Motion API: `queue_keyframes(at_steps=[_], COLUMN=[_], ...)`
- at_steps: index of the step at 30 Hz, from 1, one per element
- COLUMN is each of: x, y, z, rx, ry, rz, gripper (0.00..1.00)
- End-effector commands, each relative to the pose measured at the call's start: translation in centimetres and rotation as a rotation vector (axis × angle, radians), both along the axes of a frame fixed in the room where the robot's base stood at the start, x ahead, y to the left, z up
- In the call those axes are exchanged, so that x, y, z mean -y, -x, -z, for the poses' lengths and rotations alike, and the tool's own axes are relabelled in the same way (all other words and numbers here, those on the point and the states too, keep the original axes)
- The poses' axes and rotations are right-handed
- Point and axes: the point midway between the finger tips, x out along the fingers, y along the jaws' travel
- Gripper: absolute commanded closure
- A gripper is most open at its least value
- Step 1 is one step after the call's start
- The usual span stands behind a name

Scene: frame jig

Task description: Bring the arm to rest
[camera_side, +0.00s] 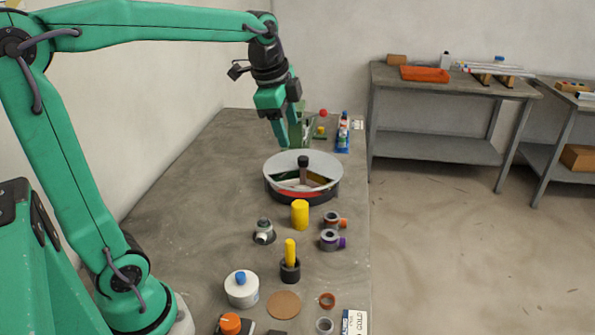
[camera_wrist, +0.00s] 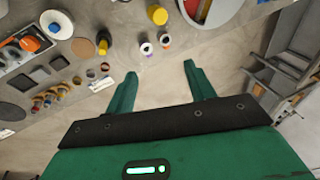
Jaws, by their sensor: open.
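My green arm reaches over the grey bench from the left in the side view. My gripper (camera_side: 288,138) hangs with its fingers pointing down, above and behind the round white-rimmed tray (camera_side: 285,162). In the wrist view my gripper (camera_wrist: 160,85) shows two green fingers spread apart, with nothing between them. No held object shows in either view.
A yellow cylinder (camera_side: 300,215), a yellow peg in a black holder (camera_side: 290,269), a white round container (camera_side: 241,290) and several rings stand on the bench (camera_side: 190,200). A blue bottle (camera_side: 343,135) stands at the back. The bench's left side is clear.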

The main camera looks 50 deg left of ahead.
Motion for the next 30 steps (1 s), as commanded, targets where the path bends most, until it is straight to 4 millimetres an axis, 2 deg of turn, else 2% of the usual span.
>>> queue_keyframes(at_steps=[1, 7, 18, 24, 30], x=[0.6, 2.5, 5.1, 5.7, 5.9], y=[1.2, 5.2, 12.2, 14.4, 15.0], z=[-0.1, 0.6, 3.6, 5.2, 5.8], rx=[0.017, 0.076, 0.166, 0.192, 0.198], ry=[0.017, 0.100, 0.285, 0.363, 0.391], rz=[-0.047, -0.260, -0.633, -0.770, -0.818], gripper=[0.46, 0.46, 0.46, 0.46, 0.46])
